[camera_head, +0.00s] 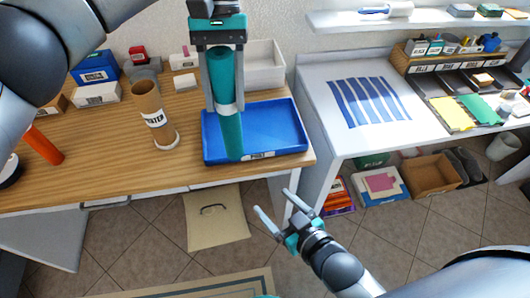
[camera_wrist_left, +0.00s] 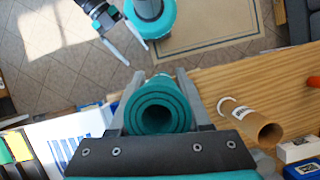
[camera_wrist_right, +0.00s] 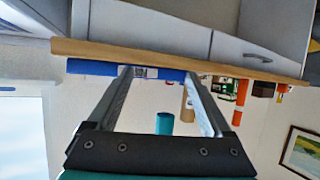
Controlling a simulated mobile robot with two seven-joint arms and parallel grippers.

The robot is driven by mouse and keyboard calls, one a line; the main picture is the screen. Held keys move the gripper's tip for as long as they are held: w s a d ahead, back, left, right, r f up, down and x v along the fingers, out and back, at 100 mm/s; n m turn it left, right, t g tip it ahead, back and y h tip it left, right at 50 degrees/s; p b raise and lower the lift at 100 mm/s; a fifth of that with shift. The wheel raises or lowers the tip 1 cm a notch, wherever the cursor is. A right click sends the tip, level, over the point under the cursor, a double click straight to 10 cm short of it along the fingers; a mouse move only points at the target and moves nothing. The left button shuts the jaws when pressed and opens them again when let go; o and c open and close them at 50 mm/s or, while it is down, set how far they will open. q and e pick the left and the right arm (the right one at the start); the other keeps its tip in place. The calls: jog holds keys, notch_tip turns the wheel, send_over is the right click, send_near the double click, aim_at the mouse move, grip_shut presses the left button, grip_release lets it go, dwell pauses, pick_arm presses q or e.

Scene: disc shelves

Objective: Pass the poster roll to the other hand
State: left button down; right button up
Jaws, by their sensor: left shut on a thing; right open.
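The poster roll (camera_head: 223,75) is a teal tube with a white band, held upright above the front of the blue tray. My left gripper (camera_head: 224,105) is shut on it, one finger on each side. In the left wrist view the roll's coiled end (camera_wrist_left: 158,108) shows between the fingers. My right gripper (camera_head: 271,224) is open and empty, below and to the right of the roll, in front of the desk edge. In the right wrist view the roll's lower part (camera_wrist_right: 164,123) shows beyond the open fingers.
The blue tray (camera_head: 280,129) lies on the wooden desk (camera_head: 90,175). A brown cardboard tube (camera_head: 148,100) stands left of it, with an orange tube (camera_head: 43,145) further left. A white table (camera_head: 330,110) with blue strips stands to the right. Floor is open before the desk.

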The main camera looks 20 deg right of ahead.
aim_at(231, 119)
notch_tip(231, 119, up, 20)
jog(key=a+r+t+y, duration=0.1)
jog(key=a+t+y, duration=0.2)
jog(key=t, duration=0.1)
jog(key=shift+n, duration=0.3)
jog(key=shift+x, duration=5.85)
jog(key=shift+w+d+f, duration=0.1)
jog(key=shift+d+f, duration=0.05)
pick_arm(q)
jog(key=shift+d, duration=0.1)
pick_arm(e)
grip_shut()
pick_arm(q)
jog(key=shift+c, duration=1.4)
grip_release()
jog(key=shift+r, duration=0.1)
